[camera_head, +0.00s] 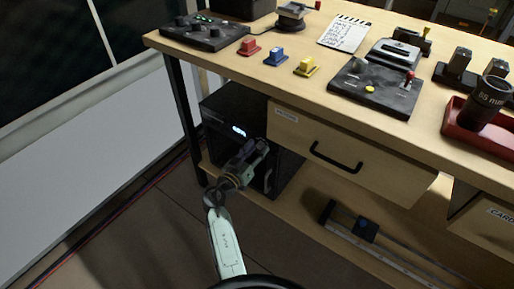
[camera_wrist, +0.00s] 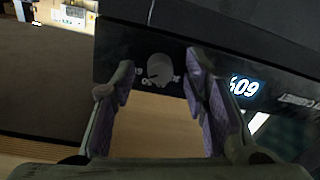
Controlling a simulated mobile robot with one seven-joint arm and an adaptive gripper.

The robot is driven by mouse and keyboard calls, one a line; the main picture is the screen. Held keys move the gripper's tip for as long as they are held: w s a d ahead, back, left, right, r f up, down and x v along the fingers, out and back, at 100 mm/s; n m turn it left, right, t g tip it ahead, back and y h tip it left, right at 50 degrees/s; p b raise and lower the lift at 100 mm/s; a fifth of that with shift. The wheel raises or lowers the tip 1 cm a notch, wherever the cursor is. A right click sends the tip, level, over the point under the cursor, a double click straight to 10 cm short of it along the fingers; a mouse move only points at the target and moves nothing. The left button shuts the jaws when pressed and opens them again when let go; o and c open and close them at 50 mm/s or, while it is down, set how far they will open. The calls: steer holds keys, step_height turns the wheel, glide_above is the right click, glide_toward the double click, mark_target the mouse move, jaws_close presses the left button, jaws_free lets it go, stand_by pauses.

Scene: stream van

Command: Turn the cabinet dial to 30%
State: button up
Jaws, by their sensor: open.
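The black cabinet (camera_head: 222,108) stands under the left end of the workbench, with a small lit display (camera_head: 238,130) on its front. In the wrist view the display (camera_wrist: 243,87) looks upside down and seems to read 60%, though it is hard to be sure. The round grey dial (camera_wrist: 160,68) shows beside it on the dark panel, with small markings around it. My gripper (camera_head: 258,148) is at the cabinet front. In the wrist view my gripper (camera_wrist: 158,85) is open, its purple-padded fingers on either side of the dial. Contact cannot be told. The head view hides the dial.
A wooden drawer (camera_head: 345,150) with a black handle is right of the cabinet. The workbench top (camera_head: 225,68) overhangs the cabinet and carries a black control panel (camera_head: 205,32) and coloured blocks. A table leg (camera_head: 181,115) stands at left. Floor in front is clear.

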steer(key=shift+w+d, duration=0.15)
jaws_close()
stand_by(0.5)
